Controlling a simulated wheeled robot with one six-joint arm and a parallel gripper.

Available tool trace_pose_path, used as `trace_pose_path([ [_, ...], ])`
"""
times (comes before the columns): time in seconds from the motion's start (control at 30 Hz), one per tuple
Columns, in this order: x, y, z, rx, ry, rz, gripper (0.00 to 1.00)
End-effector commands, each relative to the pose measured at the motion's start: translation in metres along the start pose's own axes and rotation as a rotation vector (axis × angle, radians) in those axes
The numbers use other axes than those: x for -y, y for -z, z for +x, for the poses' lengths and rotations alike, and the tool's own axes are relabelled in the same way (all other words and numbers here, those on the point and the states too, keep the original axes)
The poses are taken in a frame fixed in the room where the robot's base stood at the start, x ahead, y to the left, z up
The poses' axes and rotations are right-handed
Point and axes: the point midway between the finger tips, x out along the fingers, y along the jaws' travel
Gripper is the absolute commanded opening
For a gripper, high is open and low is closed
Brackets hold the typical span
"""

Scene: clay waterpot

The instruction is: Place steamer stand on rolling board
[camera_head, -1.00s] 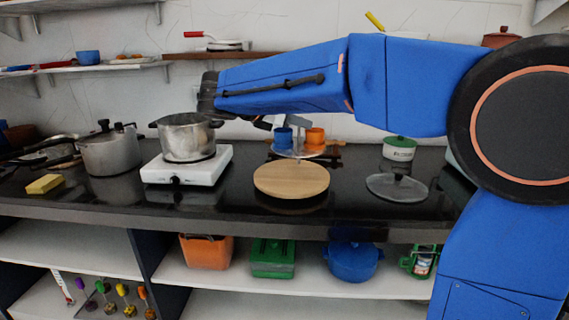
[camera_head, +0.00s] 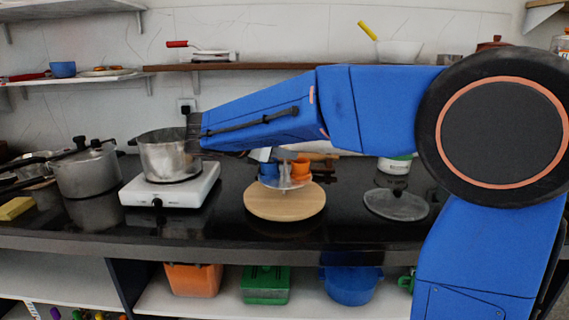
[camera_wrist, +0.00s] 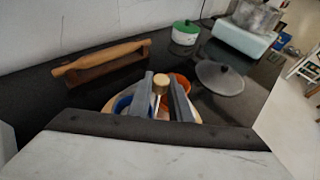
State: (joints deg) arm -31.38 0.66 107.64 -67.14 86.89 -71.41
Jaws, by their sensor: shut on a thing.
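The steamer stand (camera_head: 285,184) is a metal tray with a blue cup (camera_head: 268,169) and an orange cup (camera_head: 300,168) on it. My gripper (camera_wrist: 162,88) is shut on the stand's central post, just under its wooden knob (camera_wrist: 160,84). The fingers partly hide the blue cup (camera_wrist: 123,104) and the orange cup (camera_wrist: 184,82) in the wrist view. The rolling board (camera_head: 285,207) is a round wooden disc on the black counter. The stand overlaps the board's back part in the head view; I cannot tell whether they touch.
A steel pot (camera_head: 168,155) on a white stove (camera_head: 170,188) stands left of the board. A glass lid (camera_head: 396,205) and a white pot with green lid (camera_head: 394,165) are to the right. A rolling pin (camera_wrist: 100,57) on a rack lies behind. A shelf (camera_head: 230,66) runs above.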

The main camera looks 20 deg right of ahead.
Motion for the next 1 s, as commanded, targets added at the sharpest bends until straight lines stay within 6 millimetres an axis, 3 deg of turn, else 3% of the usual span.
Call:
trace_pose_path([
  [0.2,0.0,0.024,0.01,0.0,0.0,-0.002,0.0],
  [0.6,0.0,0.028,0.012,0.0,0.0,-0.001,0.0],
  [0.63,0.0,0.029,0.012,0.0,0.0,-0.001,0.2],
  [0.7,0.0,0.029,0.012,0.0,0.0,-0.001,0.37],
  [1.0,0.0,0.028,0.012,0.0,0.0,-0.001,0.37],
])
